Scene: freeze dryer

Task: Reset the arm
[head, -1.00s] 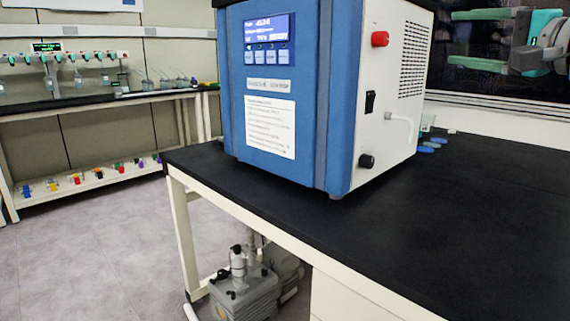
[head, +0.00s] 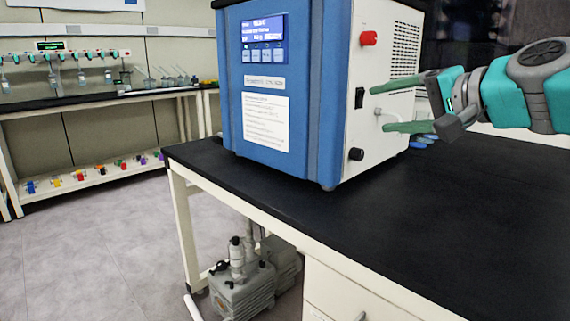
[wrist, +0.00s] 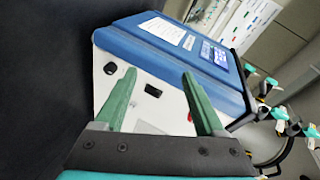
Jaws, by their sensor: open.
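My gripper (head: 386,108) is open and empty, with two green fingers, in front of the white right side of the freeze dryer (head: 262,168) in the head view. The freeze dryer has a blue front with a lit display (head: 263,28). Its side carries a red knob (head: 369,38), a black switch (head: 359,97) and a black round knob (head: 356,154). In the wrist view, the open fingers (wrist: 160,85) point at this side panel, with the black switch (wrist: 153,90) between them. I cannot tell the exact gap between the fingertips and the panel.
The black bench top (head: 450,210) is clear at the front right. Blue items (head: 422,140) lie behind the gripper. A grey pump (head: 243,286) stands on the floor under the bench. A rear bench (head: 100,96) holds glassware at the left.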

